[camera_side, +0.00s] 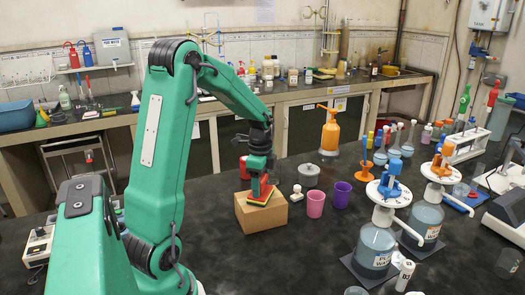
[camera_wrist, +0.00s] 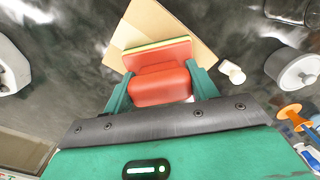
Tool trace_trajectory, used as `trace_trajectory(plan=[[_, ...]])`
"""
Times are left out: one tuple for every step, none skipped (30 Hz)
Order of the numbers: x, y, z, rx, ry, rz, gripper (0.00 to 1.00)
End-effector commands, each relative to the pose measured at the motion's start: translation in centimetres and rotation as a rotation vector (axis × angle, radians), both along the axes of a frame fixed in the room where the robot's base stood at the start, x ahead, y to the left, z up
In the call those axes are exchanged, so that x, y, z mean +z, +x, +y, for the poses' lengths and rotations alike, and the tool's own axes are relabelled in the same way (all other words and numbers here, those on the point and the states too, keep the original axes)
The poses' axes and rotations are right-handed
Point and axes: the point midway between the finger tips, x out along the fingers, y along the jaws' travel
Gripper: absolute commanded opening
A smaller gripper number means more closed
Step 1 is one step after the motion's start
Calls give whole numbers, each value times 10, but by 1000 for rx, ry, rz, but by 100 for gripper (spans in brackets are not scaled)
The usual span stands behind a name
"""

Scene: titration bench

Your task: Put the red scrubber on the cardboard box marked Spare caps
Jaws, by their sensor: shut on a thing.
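The red scrubber (camera_side: 262,196) has a red block handle and a flat base with yellow and green layers. My gripper (camera_side: 261,178) is shut on its handle from above, with one green finger on each side in the wrist view (camera_wrist: 160,88). The scrubber (camera_wrist: 158,58) is over the top of the cardboard box (camera_side: 263,217), base down. It looks to be at or just above the box top; I cannot tell whether they touch. The box (camera_wrist: 140,24) is turned at an angle in the wrist view, partly hidden by the scrubber. No marking on it can be read.
A small white item (camera_side: 297,193), a pink cup (camera_side: 315,205), a purple cup (camera_side: 341,194) and a grey lidded pot (camera_side: 308,175) stand right of the box. The dark bench in front of the box is clear.

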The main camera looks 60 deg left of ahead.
Motion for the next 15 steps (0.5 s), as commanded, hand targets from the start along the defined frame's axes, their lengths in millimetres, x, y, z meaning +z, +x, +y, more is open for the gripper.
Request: trace_trajectory(plan=[[-1,0,0,0,-1,1,35],[-2,0,0,0,-1,1,35],[-2,0,0,0,-1,1,64],[-2,0,0,0,-1,1,70],[-2,0,0,0,-1,1,75],[-2,0,0,0,-1,1,80],[-2,0,0,0,-1,1,80],[-2,0,0,0,-1,1,80],[-2,0,0,0,-1,1,80],[-2,0,0,0,-1,1,80],[-2,0,0,0,-1,1,80],[-2,0,0,0,-1,1,80],[-2,0,0,0,-1,1,80],[-2,0,0,0,-1,1,80],[-1,0,0,0,0,0,80]])
